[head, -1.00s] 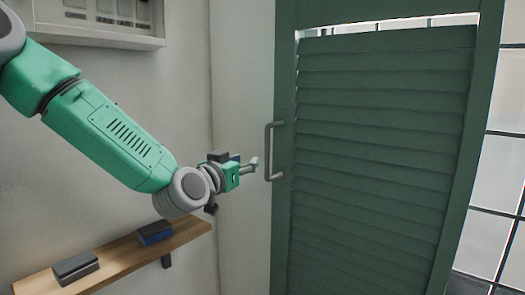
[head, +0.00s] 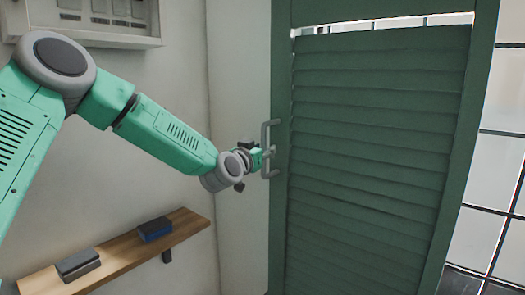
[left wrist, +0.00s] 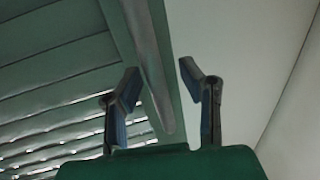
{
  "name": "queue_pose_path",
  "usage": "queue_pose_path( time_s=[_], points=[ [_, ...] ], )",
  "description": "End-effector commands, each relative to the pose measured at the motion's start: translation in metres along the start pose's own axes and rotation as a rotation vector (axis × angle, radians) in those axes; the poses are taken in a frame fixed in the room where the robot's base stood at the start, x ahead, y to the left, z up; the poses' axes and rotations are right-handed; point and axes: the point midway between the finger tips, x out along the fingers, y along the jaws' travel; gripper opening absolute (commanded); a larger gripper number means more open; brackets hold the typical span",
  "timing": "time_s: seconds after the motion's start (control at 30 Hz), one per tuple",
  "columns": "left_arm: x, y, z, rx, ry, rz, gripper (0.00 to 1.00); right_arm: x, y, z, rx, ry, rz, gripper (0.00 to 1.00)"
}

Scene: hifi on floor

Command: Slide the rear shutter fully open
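The green louvred shutter (head: 375,150) fills the right half of the head view. A grey bar handle (head: 266,150) stands upright on its left frame. My left gripper (head: 268,153) is at the handle's middle. In the left wrist view, the two fingers of my left gripper (left wrist: 157,80) are apart. The handle bar (left wrist: 152,65) shows between them, closer to the left finger in the picture. I see no clear contact on both sides. The louvres of the shutter (left wrist: 55,60) also show in the left wrist view. My right gripper is not in view.
A wooden shelf (head: 110,262) on the left wall holds two small dark blocks, a grey one (head: 78,264) and a blue-sided one (head: 155,229). A pale wall box (head: 90,22) hangs at upper left. White tiles (head: 497,180) show right of the shutter.

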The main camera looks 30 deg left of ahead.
Motion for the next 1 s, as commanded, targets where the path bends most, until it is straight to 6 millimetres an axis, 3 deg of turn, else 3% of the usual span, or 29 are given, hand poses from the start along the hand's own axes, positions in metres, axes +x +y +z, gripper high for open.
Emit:
queue_pose_path(
  time_s=[0.07, 0.17, 0.2, 0.43, 0.57, 1.0],
  points=[
    [0.0, 0.0, 0.0, 0.0, 0.0, 0.001, 0.34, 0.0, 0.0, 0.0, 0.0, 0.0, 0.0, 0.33],
    [0.0, -0.002, 0.001, -0.001, 0.0, 0.001, 0.03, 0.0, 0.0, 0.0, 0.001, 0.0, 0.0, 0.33],
    [0.0, -0.003, 0.001, -0.002, 0.0, 0.001, 0.0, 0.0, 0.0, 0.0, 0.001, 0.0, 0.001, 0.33],
    [0.001, -0.004, 0.002, -0.003, 0.0, 0.0, 0.0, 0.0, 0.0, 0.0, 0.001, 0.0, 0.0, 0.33],
    [0.0, 0.005, 0.002, -0.003, -0.002, 0.002, 0.0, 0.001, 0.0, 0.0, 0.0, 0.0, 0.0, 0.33],
    [-0.01, 0.08, 0.004, 0.002, -0.009, 0.006, 0.0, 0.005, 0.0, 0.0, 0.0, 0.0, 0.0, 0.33]
  ],
)
